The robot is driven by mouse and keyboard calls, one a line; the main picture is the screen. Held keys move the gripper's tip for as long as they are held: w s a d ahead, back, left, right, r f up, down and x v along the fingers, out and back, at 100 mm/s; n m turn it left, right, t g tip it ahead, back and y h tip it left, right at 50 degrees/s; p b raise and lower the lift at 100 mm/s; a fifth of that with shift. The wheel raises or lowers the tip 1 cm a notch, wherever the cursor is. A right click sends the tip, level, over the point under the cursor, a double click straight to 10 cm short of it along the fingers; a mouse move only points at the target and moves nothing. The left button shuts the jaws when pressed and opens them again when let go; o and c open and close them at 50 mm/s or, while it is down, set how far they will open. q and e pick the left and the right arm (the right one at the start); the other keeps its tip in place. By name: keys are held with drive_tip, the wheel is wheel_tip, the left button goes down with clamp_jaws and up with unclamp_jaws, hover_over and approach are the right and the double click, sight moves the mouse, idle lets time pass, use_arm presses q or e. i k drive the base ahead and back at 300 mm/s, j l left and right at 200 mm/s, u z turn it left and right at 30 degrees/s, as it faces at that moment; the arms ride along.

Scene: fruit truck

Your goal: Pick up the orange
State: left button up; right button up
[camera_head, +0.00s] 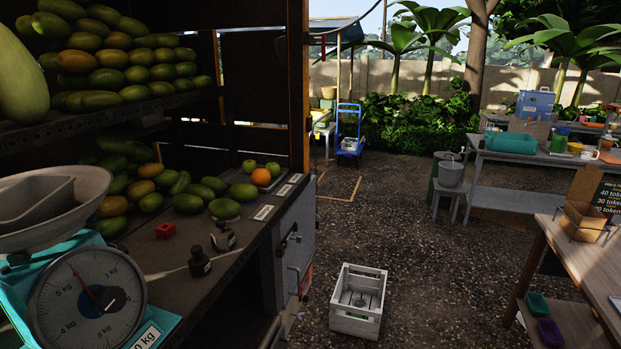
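The orange (261,177) is a small round bright fruit. It sits on the truck's dark counter (170,247), near its far right corner. A green fruit (273,169) is just behind it to the right, and another green one (249,166) is behind it to the left. A green mango (243,192) lies in front of it to the left. Neither of my grippers shows in the head view.
A teal scale (88,290) with a metal pan stands at the near left. Dark weights (200,262) and a red block (166,230) lie on the counter. Mangoes are piled at the left. A white crate (358,301) stands on the ground. The ground behind it is clear.

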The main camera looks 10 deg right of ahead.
sight(261, 177)
drive_tip(key=i+l, duration=0.2)
drive_tip(key=l, duration=0.15)
drive_tip(key=i+l+u, duration=0.1)
drive_tip(key=i+l, duration=0.25)
drive_tip(key=l, duration=0.3)
drive_tip(key=i+l, duration=0.2)
drive_tip(key=l, duration=0.15)
drive_tip(key=i+l+u, duration=0.1)
drive_tip(key=l, duration=0.2)
drive_tip(key=i, duration=0.05)
